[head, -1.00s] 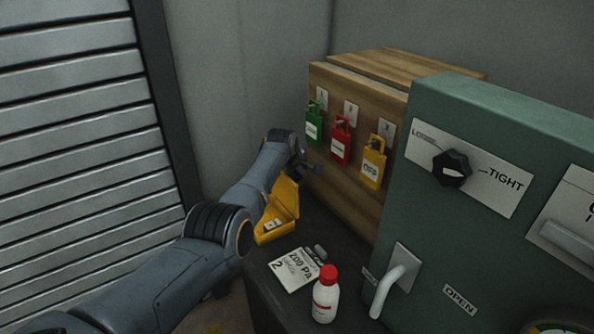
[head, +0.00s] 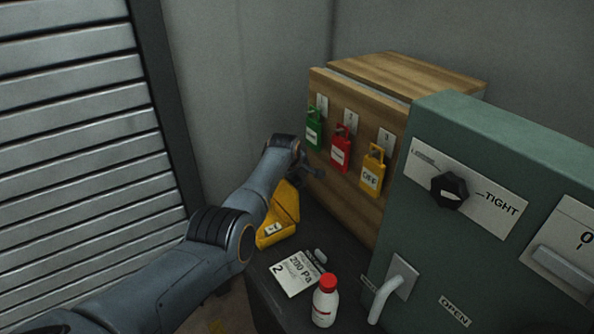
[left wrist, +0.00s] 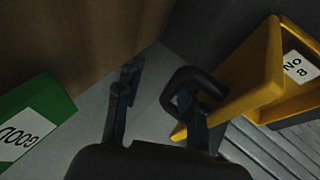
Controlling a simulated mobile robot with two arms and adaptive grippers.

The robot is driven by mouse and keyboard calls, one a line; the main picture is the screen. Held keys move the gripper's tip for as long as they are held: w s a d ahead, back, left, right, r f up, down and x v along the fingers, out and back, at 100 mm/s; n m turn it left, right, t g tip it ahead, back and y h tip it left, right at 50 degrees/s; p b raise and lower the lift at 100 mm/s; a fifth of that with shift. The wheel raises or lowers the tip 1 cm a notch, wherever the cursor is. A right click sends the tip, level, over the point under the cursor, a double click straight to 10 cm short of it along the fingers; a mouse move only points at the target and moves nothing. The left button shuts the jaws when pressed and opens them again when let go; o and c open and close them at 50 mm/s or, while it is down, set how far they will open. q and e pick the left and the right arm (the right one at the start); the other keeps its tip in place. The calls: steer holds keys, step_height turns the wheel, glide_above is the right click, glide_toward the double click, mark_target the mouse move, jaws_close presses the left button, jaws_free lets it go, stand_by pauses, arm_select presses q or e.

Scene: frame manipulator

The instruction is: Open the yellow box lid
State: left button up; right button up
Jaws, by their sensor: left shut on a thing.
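The yellow box (head: 268,238) stands on the dark surface beyond my left forearm, which covers part of it. Its lid (head: 287,202) is raised up from the body. In the left wrist view the lid (left wrist: 248,82) is a yellow panel standing off the box, which bears a white label (left wrist: 298,66). My left gripper (head: 316,174) is beside the lid, near the wooden cabinet. In the left wrist view my left gripper (left wrist: 155,98) is shut on the lid's edge by its right finger; the exact contact is hard to see. My right gripper is not in view.
Green (head: 313,131), red (head: 340,154) and yellow (head: 373,173) padlocks hang on the wooden cabinet (head: 335,95). A teal panel (head: 430,240) with a knob stands at right.

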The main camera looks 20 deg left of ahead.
arm_select(q)
steer(key=d+r+p, duration=0.3)
steer(key=r+p, duration=0.1)
steer(key=r, duration=0.2)
steer(key=s+d+r+p, duration=0.1)
steer(key=d+r+p, duration=0.2)
steer(key=r, duration=0.4)
steer(key=shift+s+r+p, duration=0.25)
steer(key=shift+p, duration=0.6)
stand_by(0.4)
